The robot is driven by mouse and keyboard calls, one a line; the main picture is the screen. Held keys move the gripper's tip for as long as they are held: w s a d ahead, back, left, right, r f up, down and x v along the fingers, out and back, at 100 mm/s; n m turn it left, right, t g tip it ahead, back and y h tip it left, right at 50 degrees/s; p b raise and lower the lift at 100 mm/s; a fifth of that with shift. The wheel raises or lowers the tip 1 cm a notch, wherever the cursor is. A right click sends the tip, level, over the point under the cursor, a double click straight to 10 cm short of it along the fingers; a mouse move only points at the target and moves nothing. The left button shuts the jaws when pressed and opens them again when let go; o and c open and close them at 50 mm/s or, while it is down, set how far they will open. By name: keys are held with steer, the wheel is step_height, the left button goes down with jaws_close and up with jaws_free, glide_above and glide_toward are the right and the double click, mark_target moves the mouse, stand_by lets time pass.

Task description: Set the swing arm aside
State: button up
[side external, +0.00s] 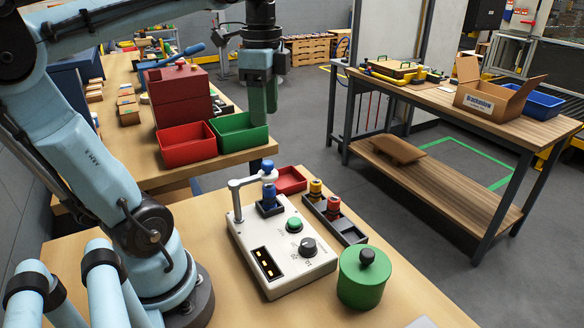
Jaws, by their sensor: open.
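The swing arm (250,182) is a grey bar on an upright post at the left back of a white control box (283,262). Its free end, with a blue knob (267,166), lies over a dark holder containing a blue piece (269,193). My gripper (263,108) points down, open and empty, above and behind the box. It is clear of the swing arm and overlaps the green bin in the picture, so its exact depth is hard to tell.
A dark tray (346,233) with yellow and red pieces, a red tray (289,181) and a green lidded pot (361,281) stand close to the box. Red (187,145) and green (239,133) bins stand on the table behind. The tabletop front right is mostly clear.

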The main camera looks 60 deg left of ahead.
mark_target(267, 162)
step_height(267, 162, down, 11)
stand_by(0.5)
jaws_close()
stand_by(0.4)
